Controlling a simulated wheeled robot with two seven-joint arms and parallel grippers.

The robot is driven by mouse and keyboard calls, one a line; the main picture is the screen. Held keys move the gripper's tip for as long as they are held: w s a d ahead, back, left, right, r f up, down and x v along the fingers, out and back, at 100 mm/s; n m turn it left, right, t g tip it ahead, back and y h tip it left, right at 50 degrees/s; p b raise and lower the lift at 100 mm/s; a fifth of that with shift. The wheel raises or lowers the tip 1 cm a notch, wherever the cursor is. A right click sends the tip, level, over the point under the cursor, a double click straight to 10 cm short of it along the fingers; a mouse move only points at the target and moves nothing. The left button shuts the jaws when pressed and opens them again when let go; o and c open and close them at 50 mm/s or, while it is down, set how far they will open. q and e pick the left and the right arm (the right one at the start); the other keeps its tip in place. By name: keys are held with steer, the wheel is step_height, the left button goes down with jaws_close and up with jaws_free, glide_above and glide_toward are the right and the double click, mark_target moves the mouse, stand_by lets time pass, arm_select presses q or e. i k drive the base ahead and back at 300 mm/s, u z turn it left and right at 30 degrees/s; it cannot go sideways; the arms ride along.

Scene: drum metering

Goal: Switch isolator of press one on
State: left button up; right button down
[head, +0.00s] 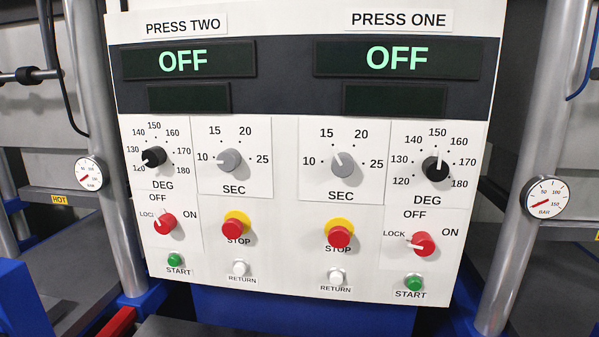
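The press one isolator (424,243) is a red rotary knob at the lower right of the white panel (290,225). Its pale pointer is turned left, towards LOCK; OFF is printed above it and ON at its upper right. The press one display (397,58) reads OFF in green. The smaller display (395,100) below it is dark. Neither of my grippers is in view, and nothing covers the isolator.
Close by are press one's black DEG knob (435,168), grey SEC knob (343,163), red STOP button (339,237), white RETURN button (336,277) and green START button (414,283). Press two's isolator (165,223) points to OFF. Metal columns flank the panel; its front is clear.

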mark_target(423, 245)
steer(key=z, duration=1.3)
steer(key=k, duration=0.55)
steer(key=u, duration=1.5)
